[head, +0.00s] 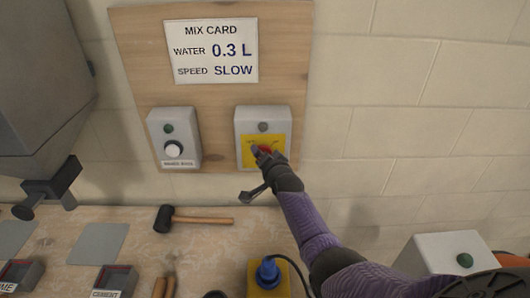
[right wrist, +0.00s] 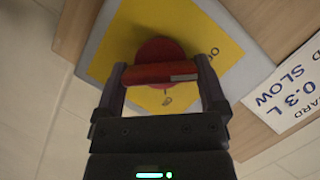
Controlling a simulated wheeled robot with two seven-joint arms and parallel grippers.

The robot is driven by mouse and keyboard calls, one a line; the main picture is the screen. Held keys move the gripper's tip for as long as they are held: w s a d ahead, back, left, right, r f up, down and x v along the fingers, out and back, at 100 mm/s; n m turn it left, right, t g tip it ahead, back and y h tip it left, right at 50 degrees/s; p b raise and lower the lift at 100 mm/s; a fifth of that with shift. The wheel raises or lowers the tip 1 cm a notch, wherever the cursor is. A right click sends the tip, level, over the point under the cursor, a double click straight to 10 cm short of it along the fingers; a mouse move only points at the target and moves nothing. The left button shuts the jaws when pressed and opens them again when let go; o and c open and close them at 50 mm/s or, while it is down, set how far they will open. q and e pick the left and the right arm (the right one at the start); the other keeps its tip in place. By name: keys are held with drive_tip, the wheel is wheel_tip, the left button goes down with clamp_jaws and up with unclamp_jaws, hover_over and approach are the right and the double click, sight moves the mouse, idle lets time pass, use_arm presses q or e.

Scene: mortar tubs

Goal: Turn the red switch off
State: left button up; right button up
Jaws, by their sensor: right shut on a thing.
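The red switch (head: 265,149) is a rotary knob on a yellow plate (head: 281,160) on a grey box (head: 248,116) on the wall board. In the right wrist view, the red switch (right wrist: 152,73) has a bar handle with a pale mark near its right end. My right gripper (right wrist: 160,82) has one finger at each end side of the bar and is shut on it. In the head view my right gripper (head: 266,158) partly covers the knob. The plate's lettering is too small to read surely. The lamp (head: 263,127) above the switch looks grey. My left gripper is not in view.
Left of it is a box with a white dial (head: 173,149) and green lamp. Above hangs a mix card (head: 211,51). The bench (head: 140,222) holds a hammer (head: 190,220), a blue plug (head: 268,272) and tubs. A grey hopper (head: 40,80) stands left; a green-button box (head: 440,252) is right.

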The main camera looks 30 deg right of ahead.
drive_tip(key=shift+f, duration=0.1)
idle(0.5)
drive_tip(key=o, duration=0.9)
drive_tip(key=shift+s+a+r+p, duration=0.1)
drive_tip(key=shift+s+r+p, duration=0.1)
drive_tip(key=shift+p, duration=0.25)
drive_tip(key=p+v, duration=0.4)
drive_tip(key=v, duration=0.5)
drive_tip(key=shift+s+a, duration=0.1)
drive_tip(key=shift+s, duration=0.1)
